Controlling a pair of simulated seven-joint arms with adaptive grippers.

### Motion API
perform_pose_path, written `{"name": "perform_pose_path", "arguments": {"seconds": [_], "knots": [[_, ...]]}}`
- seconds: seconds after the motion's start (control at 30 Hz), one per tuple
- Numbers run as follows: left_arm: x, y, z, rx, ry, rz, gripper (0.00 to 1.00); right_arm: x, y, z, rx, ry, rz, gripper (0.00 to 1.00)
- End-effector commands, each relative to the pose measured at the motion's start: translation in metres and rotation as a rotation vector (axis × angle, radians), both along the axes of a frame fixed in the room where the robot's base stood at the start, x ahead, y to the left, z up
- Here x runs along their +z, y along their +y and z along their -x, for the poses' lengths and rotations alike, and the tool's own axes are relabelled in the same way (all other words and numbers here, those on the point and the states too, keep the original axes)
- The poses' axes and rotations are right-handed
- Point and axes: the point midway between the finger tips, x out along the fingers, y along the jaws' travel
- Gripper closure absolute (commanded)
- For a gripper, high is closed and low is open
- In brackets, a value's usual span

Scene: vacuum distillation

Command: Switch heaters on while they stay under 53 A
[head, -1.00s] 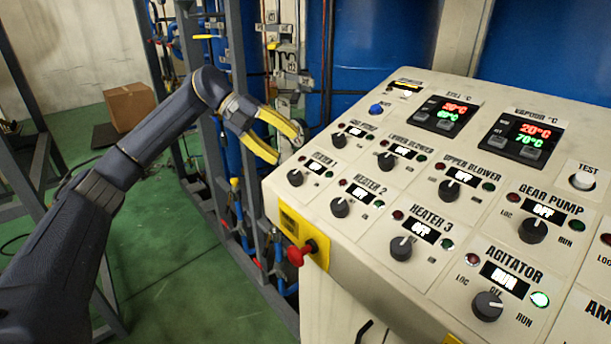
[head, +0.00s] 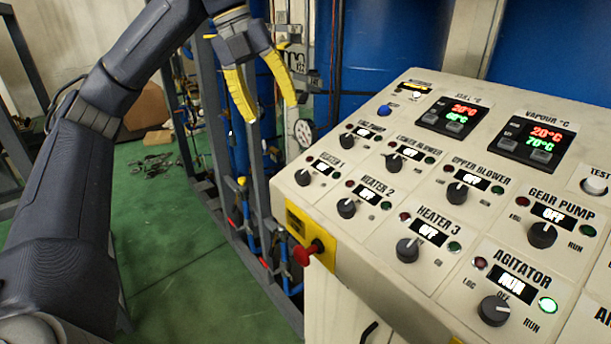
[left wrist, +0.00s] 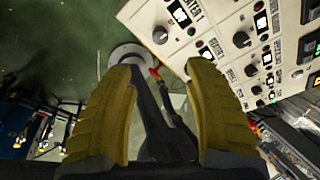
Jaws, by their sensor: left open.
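On the sloping control panel, the heater 1 knob (head: 303,177), heater 2 knob (head: 346,208) and heater 3 knob (head: 408,250) sit in a row near the left edge. The heater 3 display (head: 430,233) reads OFF; the heater 2 display (head: 367,196) looks like OFF, and the heater 1 display (head: 322,168) is too small to read surely. My left gripper (head: 270,108) is open and empty, in the air left of and above the panel, apart from every knob. Its yellow fingers (left wrist: 161,70) show in the left wrist view. My right gripper is not in view. No current reading is visible.
A red stop button (head: 305,252) sticks out from the yellow plate at the panel's left side. The agitator knob (head: 494,310) has a lit green lamp. Blower and gear pump knobs lie close by. Pipe frames stand behind my left gripper; green floor is open at left.

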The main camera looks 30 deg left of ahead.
Motion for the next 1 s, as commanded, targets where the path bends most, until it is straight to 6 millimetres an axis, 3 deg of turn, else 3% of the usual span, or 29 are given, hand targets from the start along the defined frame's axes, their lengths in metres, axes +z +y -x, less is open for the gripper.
{"name": "perform_pose_path", "arguments": {"seconds": [1.0], "knots": [[-0.132, -0.04, -0.026, -0.003, 0.002, 0.001, 0.47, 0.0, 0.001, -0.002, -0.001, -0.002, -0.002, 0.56]]}}
